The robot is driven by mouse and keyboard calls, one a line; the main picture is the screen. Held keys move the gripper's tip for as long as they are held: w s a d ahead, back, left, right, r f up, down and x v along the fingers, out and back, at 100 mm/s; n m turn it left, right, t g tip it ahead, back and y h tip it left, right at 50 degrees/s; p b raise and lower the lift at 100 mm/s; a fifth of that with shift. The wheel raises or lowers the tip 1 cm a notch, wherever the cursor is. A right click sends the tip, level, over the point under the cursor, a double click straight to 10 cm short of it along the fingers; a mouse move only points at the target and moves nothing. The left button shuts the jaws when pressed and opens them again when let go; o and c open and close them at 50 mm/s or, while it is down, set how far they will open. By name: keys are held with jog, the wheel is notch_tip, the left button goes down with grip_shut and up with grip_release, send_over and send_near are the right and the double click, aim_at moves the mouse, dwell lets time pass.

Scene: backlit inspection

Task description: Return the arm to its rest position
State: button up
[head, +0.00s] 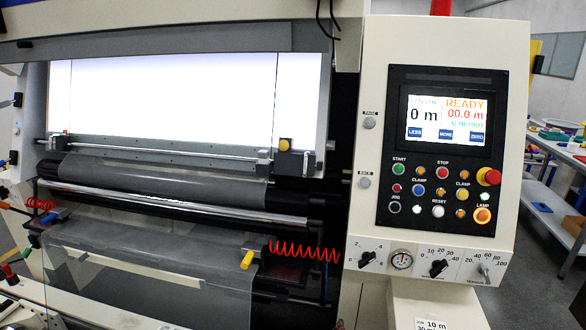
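My arm and my gripper do not show in the head view. The view holds an inspection machine with a bright white backlit panel (180,95). A clear film (165,178) runs over the rollers below the panel. At the right stands a cream control console (450,45) with a lit screen (444,122) that reads READY, 0 m and 00.0 m. Below the screen are several coloured buttons, among them a green START button (398,170) and a red mushroom button (492,176).
A chrome roller (180,205) spans the machine front. Red coiled hoses (305,250) hang at both sides. A yellow-handled tool (253,257) lies at the lower film's right edge. A shelf table (545,212) with coloured items stands at the far right, with open floor beside it.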

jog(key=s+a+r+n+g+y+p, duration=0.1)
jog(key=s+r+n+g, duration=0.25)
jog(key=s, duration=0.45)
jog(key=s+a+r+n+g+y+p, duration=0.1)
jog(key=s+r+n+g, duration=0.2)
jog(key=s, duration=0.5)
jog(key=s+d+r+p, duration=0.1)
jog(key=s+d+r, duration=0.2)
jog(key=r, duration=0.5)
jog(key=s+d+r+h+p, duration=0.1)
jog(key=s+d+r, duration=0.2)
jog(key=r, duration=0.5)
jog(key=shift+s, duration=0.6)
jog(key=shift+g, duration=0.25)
